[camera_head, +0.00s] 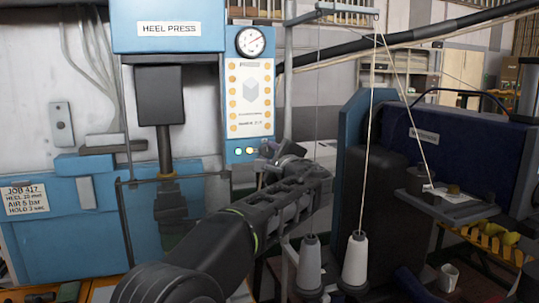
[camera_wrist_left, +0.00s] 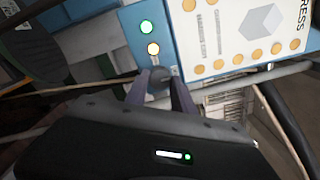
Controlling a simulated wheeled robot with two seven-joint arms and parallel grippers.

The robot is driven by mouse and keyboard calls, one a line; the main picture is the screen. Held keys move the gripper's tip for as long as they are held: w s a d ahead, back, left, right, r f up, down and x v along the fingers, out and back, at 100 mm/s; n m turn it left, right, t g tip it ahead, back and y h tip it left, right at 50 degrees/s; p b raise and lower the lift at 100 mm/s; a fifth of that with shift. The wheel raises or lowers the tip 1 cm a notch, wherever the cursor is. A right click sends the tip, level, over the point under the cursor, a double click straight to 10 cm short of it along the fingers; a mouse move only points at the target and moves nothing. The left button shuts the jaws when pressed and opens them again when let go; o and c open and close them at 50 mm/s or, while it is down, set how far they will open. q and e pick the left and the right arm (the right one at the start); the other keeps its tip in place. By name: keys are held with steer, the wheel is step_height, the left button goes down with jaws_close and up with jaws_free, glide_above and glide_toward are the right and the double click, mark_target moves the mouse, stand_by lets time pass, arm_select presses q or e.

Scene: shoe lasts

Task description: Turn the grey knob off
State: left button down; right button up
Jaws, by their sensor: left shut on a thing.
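The blue heel press panel (camera_head: 249,100) stands at centre in the head view. My left gripper (camera_head: 269,149) reaches up to the panel's lower right, beside its small indicator lights. In the left wrist view the left gripper's two fingers (camera_wrist_left: 161,84) are closed around the small dark grey knob (camera_wrist_left: 160,75), one finger on each side. The knob sits at the panel edge, beside a green light (camera_wrist_left: 147,27) and an amber light (camera_wrist_left: 153,49). In the head view my gripper hides the knob, and its turn position cannot be told. My right gripper is not in view.
A pressure gauge (camera_head: 251,42) is at the panel top. The press ram (camera_head: 165,150) stands to the left. White thread cones (camera_head: 355,262) and a dark blue sewing machine (camera_head: 450,140) stand to the right. Taut threads and a thin post are close to my arm.

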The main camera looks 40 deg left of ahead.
arm_select(q)
steer(key=shift+f, duration=0.1)
steer(key=n+b, duration=0.1)
steer(key=b, duration=0.1)
steer(key=shift+f+n+b, duration=0.2)
steer(key=shift+n+b, duration=0.1)
steer(key=n+b, duration=0.4)
steer(key=shift+b, duration=0.4)
steer(key=shift+n+b, duration=0.8)
steer(key=shift+n, duration=0.2)
steer(key=n+b, duration=0.2)
steer(key=shift+n, duration=0.4)
steer(key=n+b, duration=0.1)
steer(key=n, duration=0.1)
steer(key=shift+r+n, duration=0.1)
steer(key=shift+n, duration=0.2)
steer(key=n+b, duration=0.2)
steer(key=n, duration=0.3)
steer(key=shift+r, duration=0.1)
